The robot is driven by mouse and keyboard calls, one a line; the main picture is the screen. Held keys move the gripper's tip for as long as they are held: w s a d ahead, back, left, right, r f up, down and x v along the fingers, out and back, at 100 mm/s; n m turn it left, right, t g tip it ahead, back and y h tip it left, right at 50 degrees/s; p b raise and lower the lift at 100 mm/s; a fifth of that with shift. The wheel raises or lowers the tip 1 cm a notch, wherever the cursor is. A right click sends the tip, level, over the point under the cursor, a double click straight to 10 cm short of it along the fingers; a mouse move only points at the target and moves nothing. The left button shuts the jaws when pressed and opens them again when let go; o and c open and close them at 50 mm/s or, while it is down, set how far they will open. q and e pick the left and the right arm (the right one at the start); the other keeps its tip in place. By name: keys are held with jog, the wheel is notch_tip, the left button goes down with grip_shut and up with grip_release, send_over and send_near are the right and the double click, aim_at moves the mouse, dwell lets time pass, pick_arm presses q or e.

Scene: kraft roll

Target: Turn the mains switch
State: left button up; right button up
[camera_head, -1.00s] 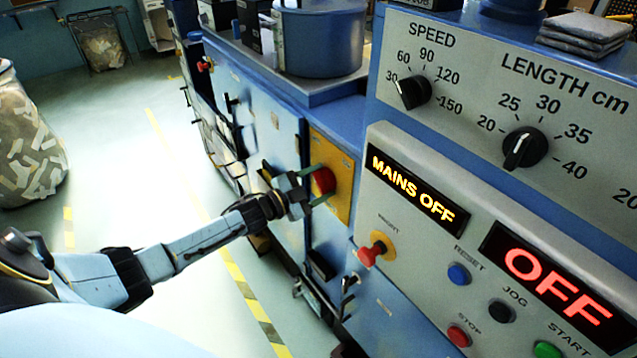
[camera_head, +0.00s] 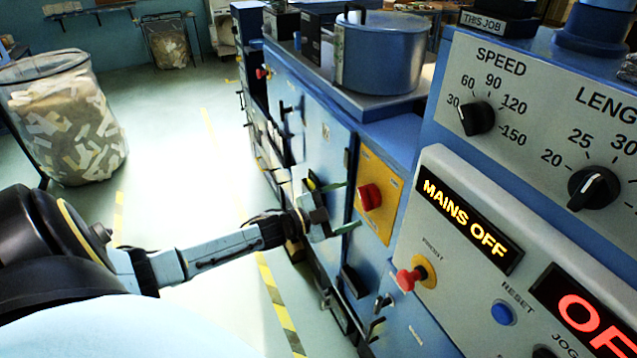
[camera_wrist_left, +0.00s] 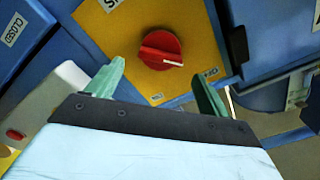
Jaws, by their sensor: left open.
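The mains switch is a red rotary knob (camera_head: 370,196) on a yellow plate (camera_head: 381,222) on the blue cabinet side. In the left wrist view the red knob (camera_wrist_left: 160,50) has a white pointer mark aimed right and slightly down. My left gripper (camera_head: 346,207) is open with green fingertips pointing at the knob, one above and one below. In the left wrist view the fingertips (camera_wrist_left: 158,85) stand short of the knob, one to each side, apart from it and empty. A display (camera_head: 468,225) reads MAINS OFF. My right gripper is not in view.
A blue pot (camera_head: 383,55) stands on the machine. Floor to the left is clear before a scrap bin (camera_head: 70,120).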

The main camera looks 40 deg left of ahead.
pick_arm(q)
jog(key=v, duration=0.8)
dwell(0.4)
jog(key=s+f+n+g+y+b, duration=0.2)
jog(key=s+f+n, duration=0.15)
jog(key=f, duration=0.65)
jog(key=s+a+f+n+g+y+b, duration=0.1)
jog(key=s+f+n+g+y, duration=0.2)
jog(key=f, duration=0.8)
jog(key=s+f+n+g+y+b, duration=0.15)
jog(key=s+f, duration=0.35)
jog(key=f, duration=0.5)
jog(key=s+d+f+n+g+b, duration=0.1)
jog(key=s+d+f+g+b, duration=0.1)
jog(key=s+d+f+g, duration=0.2)
jog(key=s+d+f+n+g+b, duration=0.2)
jog(key=s+d+f+g, duration=0.3)
jog(key=s+d+f, duration=0.6)
jog(key=s+f, duration=0.3)
jog(key=s, duration=0.3)
jog(key=s+f+b, duration=0.1)
jog(key=s+f, duration=0.2)
jog(key=s, duration=0.4)
jog(key=shift+s+f, duration=0.3)
jog(key=shift+f, duration=0.05)
jog(key=shift+y, duration=0.25)
